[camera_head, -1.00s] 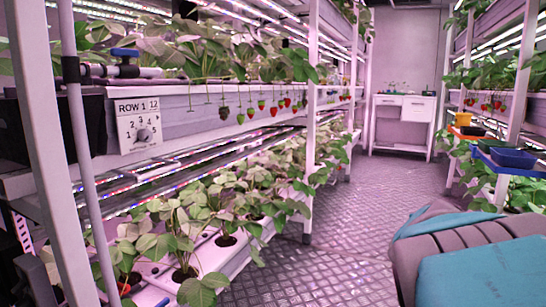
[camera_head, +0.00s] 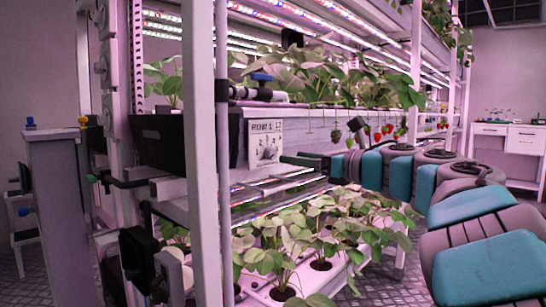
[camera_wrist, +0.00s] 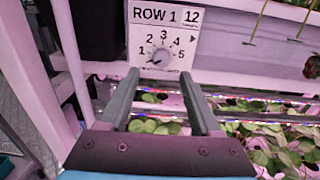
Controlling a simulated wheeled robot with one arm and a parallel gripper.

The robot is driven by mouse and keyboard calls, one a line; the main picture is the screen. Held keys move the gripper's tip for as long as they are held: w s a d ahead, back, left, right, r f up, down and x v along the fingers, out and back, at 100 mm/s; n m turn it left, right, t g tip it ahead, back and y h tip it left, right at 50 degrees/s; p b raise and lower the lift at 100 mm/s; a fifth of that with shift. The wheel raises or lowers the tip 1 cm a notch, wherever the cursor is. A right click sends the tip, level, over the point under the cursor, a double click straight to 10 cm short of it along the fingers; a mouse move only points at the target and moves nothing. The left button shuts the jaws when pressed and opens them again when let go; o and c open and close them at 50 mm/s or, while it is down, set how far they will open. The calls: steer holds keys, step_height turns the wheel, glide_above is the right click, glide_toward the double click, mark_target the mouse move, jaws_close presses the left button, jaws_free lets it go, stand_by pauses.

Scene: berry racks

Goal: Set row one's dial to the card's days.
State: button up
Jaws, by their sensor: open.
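The white ROW 1 plate (camera_wrist: 140,45) is on the front of the rack, with the dial (camera_wrist: 158,58) low in its middle. Numbers 1 to 5 arc around the dial, and its pointer seems to aim to the lower left, near the 1. A small box marked 12 (camera_wrist: 191,16) is at the plate's top right; its fine print is too small to read. The plate also shows in the head view (camera_head: 265,136). My gripper (camera_wrist: 160,77) is open and empty, its fingertips apart on either side just below the dial. In the head view my gripper (camera_head: 299,160) reaches the plate's right side.
A black box (camera_head: 160,140) is left of the plate, and a white rack post (camera_head: 199,150) stands in front of it. A blue-handled valve (camera_head: 261,78) is above the plate. Strawberries (camera_head: 336,135) hang to the right, and potted plants (camera_head: 320,240) fill the lower shelf.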

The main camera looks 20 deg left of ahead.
mark_target(274, 155)
steer(key=shift+x, duration=3.2)
steer(key=shift+w, duration=0.1)
steer(key=shift+c, duration=0.2)
jaws_close()
